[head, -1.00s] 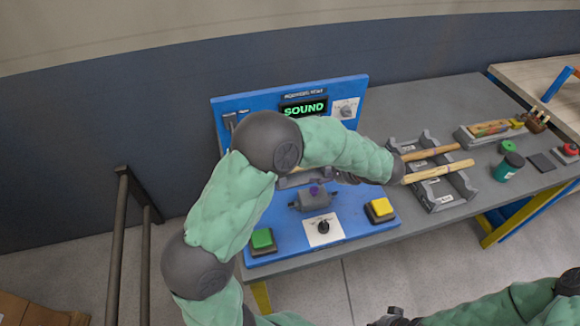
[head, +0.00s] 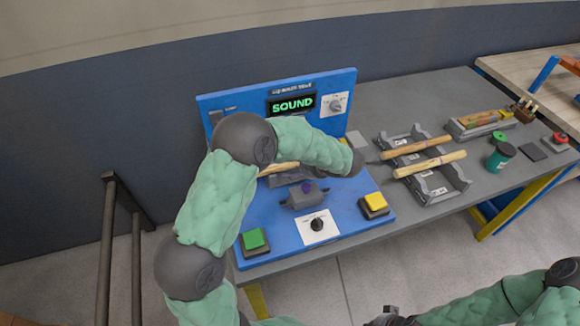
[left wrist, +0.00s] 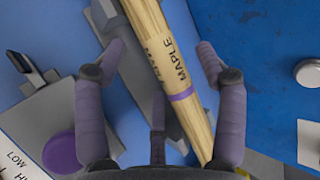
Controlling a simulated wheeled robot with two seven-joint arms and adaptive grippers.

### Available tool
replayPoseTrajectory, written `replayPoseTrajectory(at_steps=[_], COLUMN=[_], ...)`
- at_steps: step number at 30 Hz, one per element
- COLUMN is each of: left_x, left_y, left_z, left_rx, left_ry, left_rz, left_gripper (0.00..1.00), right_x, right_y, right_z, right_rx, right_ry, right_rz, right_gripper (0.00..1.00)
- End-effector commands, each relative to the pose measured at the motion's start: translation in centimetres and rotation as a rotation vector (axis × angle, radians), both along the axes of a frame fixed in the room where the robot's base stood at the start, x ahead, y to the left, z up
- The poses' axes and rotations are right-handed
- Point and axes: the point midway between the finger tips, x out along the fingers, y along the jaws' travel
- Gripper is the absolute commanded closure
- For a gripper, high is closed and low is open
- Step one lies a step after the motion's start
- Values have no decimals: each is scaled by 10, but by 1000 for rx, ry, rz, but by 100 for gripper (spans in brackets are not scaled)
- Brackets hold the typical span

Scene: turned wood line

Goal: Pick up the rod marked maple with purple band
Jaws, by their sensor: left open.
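The maple rod with the purple band (left wrist: 172,85) shows in the left wrist view, its word MAPLE readable beside the band. My left gripper (left wrist: 160,58) is open, with fingers on both sides of the rod and none visibly closed on it. In the head view a pale end of the rod (head: 279,168) shows at the blue test station, below the sound display; my left forearm hides the rest. My left fingers are mostly hidden there too. A dark part of what looks like my right gripper (head: 390,318) shows at the bottom edge; its jaws are unclear.
The blue station (head: 285,235) carries a green button (head: 253,239), a yellow button (head: 375,203) and a dial (head: 317,225). A grey rack (head: 445,188) to the right holds two wooden rods (head: 430,163). A green-black jar (head: 500,156) stands farther right.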

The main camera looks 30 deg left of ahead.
Motion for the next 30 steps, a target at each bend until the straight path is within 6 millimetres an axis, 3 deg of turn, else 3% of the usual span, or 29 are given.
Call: replayPoseTrajectory(at_steps=[8,12,15,30], left_x=[1,1,1,0], left_y=[4,4,4,-5], left_z=[-2,-2,-2,8], left_rx=[0,0,1,1], left_ry=[-1,-1,0,-2], left_rz=[-1,-1,0,-2], left_gripper=[32,71,94,95], right_x=[0,0,0,0], right_y=[0,0,0,0], right_z=[-1,-1,-1,4], right_rx=[0,0,0,0], right_ry=[0,0,0,0], right_rz=[0,0,0,0], right_gripper=[100,100,100,100])
